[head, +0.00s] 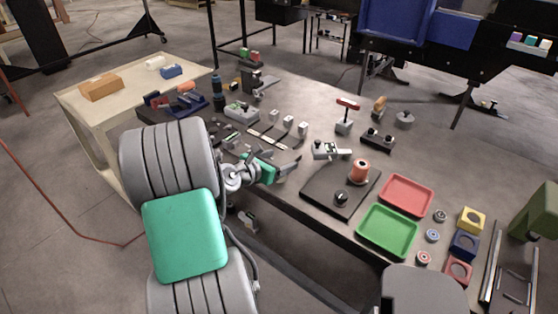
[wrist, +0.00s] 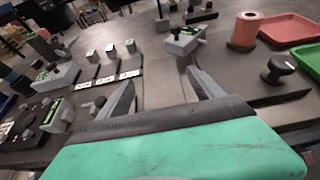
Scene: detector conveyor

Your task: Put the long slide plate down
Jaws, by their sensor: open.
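Several dark, narrow slide plates with white labels lie side by side on the grey table, with small grey blocks at their far ends. One plate (head: 270,138) shows in the head view, and labelled plates (wrist: 106,79) show left of my gripper in the wrist view. I cannot tell which is the long slide plate. My gripper (head: 288,166) is open above the near part of the table, right of the plates. In the wrist view the gripper (wrist: 160,85) has its fingers spread with only bare table between them.
A grey device (wrist: 185,40) stands just beyond my fingers. A dark board (head: 325,195) with an orange spool (head: 360,170) and black knob lies to the right, then red (head: 408,194) and green (head: 388,231) trays. A grey unit (head: 240,112) stands at back left.

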